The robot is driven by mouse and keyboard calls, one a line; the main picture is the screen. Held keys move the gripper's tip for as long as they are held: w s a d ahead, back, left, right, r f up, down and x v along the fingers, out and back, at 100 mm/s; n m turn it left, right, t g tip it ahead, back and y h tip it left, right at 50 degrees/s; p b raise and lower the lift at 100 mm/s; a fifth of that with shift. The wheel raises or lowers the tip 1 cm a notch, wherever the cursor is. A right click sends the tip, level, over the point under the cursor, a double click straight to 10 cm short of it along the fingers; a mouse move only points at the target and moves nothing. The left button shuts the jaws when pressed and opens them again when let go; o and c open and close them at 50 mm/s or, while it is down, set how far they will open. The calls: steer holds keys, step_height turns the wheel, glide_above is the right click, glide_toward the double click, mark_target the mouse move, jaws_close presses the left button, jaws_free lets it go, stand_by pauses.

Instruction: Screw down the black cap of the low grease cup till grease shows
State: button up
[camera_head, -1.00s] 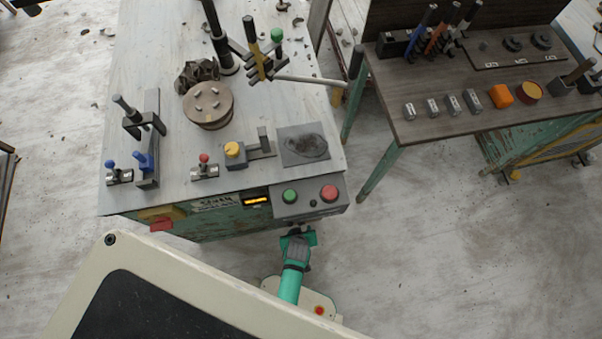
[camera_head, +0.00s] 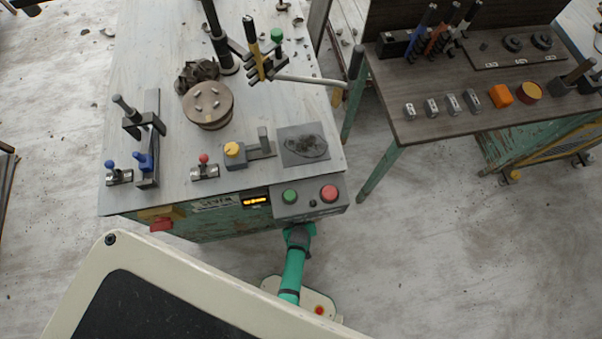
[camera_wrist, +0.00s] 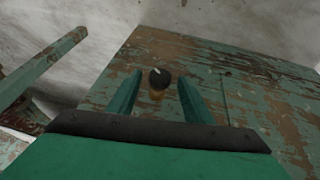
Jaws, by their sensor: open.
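The low grease cup's black cap (camera_wrist: 159,78) shows in the wrist view, round and dark with a pale mark on it. A brass-coloured part of the cup (camera_wrist: 156,96) shows just below it. The cup sits on a worn green panel with rust patches (camera_wrist: 220,80). My gripper (camera_wrist: 160,82) is open, with one green finger on each side of the cap and a gap visible on both sides. I cannot tell how deep the fingers reach. No grease is visible on the cup. In the head view, the cup and my fingers are hidden under the bench's front edge.
The control box (camera_head: 310,198) with green and red buttons overhangs my arm. A red switch (camera_head: 161,224) sits further left on the bench front. A second table's leg (camera_head: 378,172) stands to the right. Open floor (camera_head: 450,250) lies right of my arm.

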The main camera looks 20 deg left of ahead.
steer(key=shift+w+f, duration=0.1)
steer(key=shift+f, duration=0.2)
steer(key=c, duration=1.1)
steer(key=shift+o, duration=0.2)
steer(key=shift+g+y, duration=0.3)
steer(key=y, duration=0.1)
steer(key=g+y, duration=0.1)
steer(key=d+m+g+y, duration=0.1)
steer(key=y, duration=0.1)
steer(key=shift+w, duration=0.35)
steer(key=shift+f+m+g+y, duration=0.1)
steer(key=shift+m+g+y, duration=0.2)
steer(key=shift+g+y, duration=0.5)
steer(key=shift+w+d+y, duration=0.1)
steer(key=shift+y, duration=0.2)
steer(key=shift+f+g+y, duration=0.2)
steer(key=shift+g+y, duration=0.2)
